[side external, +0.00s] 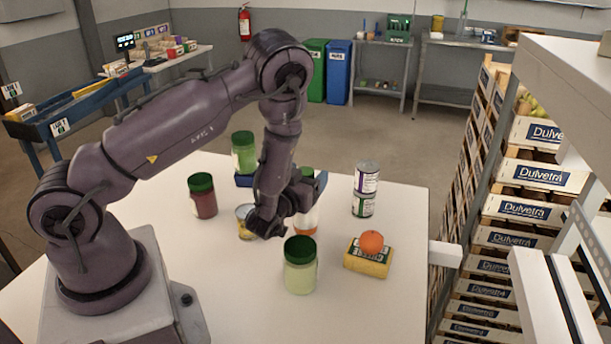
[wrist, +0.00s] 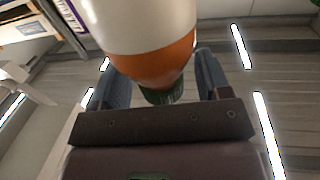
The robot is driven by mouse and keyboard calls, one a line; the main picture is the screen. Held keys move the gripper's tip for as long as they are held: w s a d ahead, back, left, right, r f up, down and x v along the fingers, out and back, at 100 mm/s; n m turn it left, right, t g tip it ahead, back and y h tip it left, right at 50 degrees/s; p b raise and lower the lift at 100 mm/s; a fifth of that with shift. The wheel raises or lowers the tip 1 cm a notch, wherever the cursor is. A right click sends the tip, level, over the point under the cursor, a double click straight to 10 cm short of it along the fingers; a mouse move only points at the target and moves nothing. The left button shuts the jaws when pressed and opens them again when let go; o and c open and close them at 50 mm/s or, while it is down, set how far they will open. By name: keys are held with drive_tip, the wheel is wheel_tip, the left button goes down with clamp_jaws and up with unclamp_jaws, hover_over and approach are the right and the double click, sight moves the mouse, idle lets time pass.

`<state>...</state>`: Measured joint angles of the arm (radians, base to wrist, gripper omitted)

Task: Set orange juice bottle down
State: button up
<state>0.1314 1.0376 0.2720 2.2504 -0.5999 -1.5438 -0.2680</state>
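The orange juice bottle (side external: 308,220) has a green cap, orange contents and a white label. In the side view it stands about upright at the middle of the white table, partly hidden by my gripper; whether its base touches the table is unclear. In the wrist view the bottle (wrist: 150,45) lies between my two fingers, with its green cap close to the palm. My gripper (side external: 308,190) is at the bottle's upper part, and in the wrist view my gripper's fingertips (wrist: 160,70) meet it on both sides.
A pale green jar (side external: 300,267) stands in front. A yellow box (side external: 368,260) with an orange (side external: 371,242) on top and stacked cans (side external: 364,190) are to the right. A red jar (side external: 203,197), a yellow can (side external: 246,222) and another green jar (side external: 244,153) are left. The table's front right is clear.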

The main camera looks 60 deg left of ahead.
drive_tip(key=shift+d+r, duration=0.1)
drive_tip(key=shift+r, duration=0.05)
drive_tip(key=v, duration=1.1)
drive_tip(key=w+d+r+g+h, duration=0.45)
drive_tip(key=d+r+h, duration=0.35)
drive_tip(key=r+h, duration=0.25)
drive_tip(key=s+r+m+g, duration=0.4)
drive_tip(key=s+r+m, duration=0.3)
drive_tip(key=s+r, duration=0.4)
drive_tip(key=s, duration=0.4)
drive_tip(key=shift+s+a+r, duration=0.25)
drive_tip(key=shift+s+r, duration=0.05)
drive_tip(key=shift+g, duration=0.25)
